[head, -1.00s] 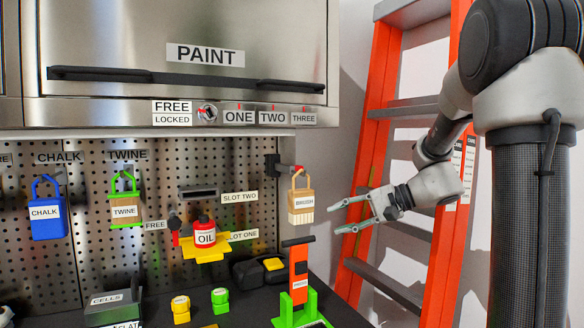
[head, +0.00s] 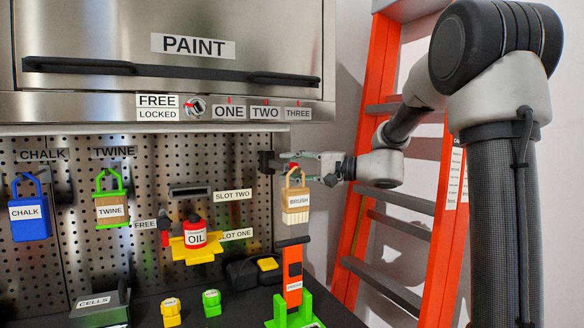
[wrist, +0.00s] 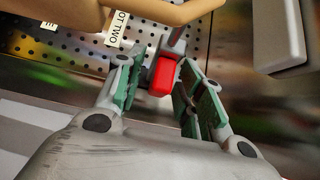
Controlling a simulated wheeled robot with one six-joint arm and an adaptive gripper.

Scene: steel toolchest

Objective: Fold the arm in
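My gripper (head: 303,165) is stretched out to the left at the peg that holds the brush. In the wrist view my gripper (wrist: 155,68) has its two green-padded fingers apart. A red peg tip (wrist: 163,77) shows between them, and I see no grip on it. The wooden brush (head: 296,202) hangs upright just below my fingers. Its tan loop (wrist: 165,10) crosses the top of the wrist view. My arm (head: 405,120) reaches from its upright column at the right toward the pegboard.
An orange ladder (head: 441,255) stands behind my arm. The steel PAINT cabinet (head: 100,40) overhangs the pegboard (head: 110,250). The red oil can (head: 195,234) sits on a yellow holder. An orange tool (head: 292,275) stands in a green stand below the brush.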

